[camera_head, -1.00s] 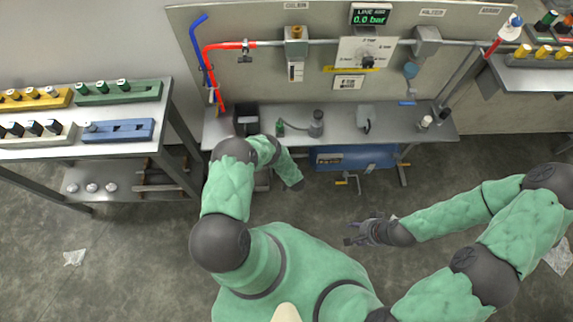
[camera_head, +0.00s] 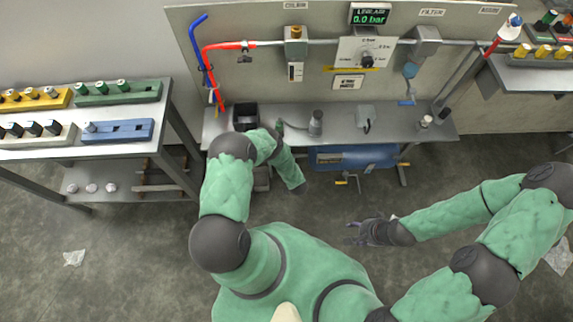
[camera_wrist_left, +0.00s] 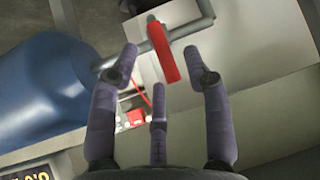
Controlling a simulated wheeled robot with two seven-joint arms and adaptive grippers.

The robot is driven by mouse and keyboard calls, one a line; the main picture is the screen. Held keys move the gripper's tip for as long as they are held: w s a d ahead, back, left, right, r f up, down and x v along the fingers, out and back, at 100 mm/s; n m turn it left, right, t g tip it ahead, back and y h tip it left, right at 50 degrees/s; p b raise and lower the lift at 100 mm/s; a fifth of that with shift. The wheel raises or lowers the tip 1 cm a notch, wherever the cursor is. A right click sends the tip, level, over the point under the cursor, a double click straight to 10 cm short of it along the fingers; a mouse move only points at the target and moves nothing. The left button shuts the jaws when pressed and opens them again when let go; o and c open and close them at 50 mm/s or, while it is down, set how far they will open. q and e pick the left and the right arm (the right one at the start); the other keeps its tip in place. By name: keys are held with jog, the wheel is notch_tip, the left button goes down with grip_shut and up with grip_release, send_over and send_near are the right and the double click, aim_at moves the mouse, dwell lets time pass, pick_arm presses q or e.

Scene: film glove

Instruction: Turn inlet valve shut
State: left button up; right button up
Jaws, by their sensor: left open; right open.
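In the left wrist view a red lever handle (camera_wrist_left: 163,50) sits on a grey pipe (camera_wrist_left: 140,50); I cannot tell for sure that this is the inlet valve. My left gripper (camera_wrist_left: 160,70) is open, its dark fingers spread on both sides of the lever's lower end. No clear contact shows. In the head view the left hand is hidden below my arm at the bench's front edge. A small valve (camera_head: 246,46) with a red part sits on the panel's upper pipe. My right gripper (camera_head: 356,231) is open and empty over the floor.
A blue tank (camera_head: 355,157) lies under the bench (camera_head: 395,125) and shows large in the left wrist view (camera_wrist_left: 40,90). A dark bin (camera_head: 245,115) stands on the bench. The display (camera_head: 370,14) reads 0.0 bar. A shelf (camera_head: 110,143) stands left.

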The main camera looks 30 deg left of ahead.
pick_arm(q)
jog(key=v, duration=0.8)
jog(key=shift+d, duration=0.1)
dwell(0.3)
jog(key=s+d+r+m+g+h+p, duration=0.1)
jog(key=s+d+r+m+g+h, duration=0.15)
jog(key=d+r+h, duration=0.5)
jog(key=s+d+r+m+g+h, duration=0.1)
jog(key=s+d+r, duration=0.2)
jog(key=s+r, duration=0.3)
jog(key=s+d+r+m+g+h+p, duration=0.1)
jog(key=s+d+r+m+g, duration=0.1)
jog(key=s+r, duration=0.5)
jog(key=shift+d+r+h, duration=0.35)
jog(key=shift+d+r, duration=0.25)
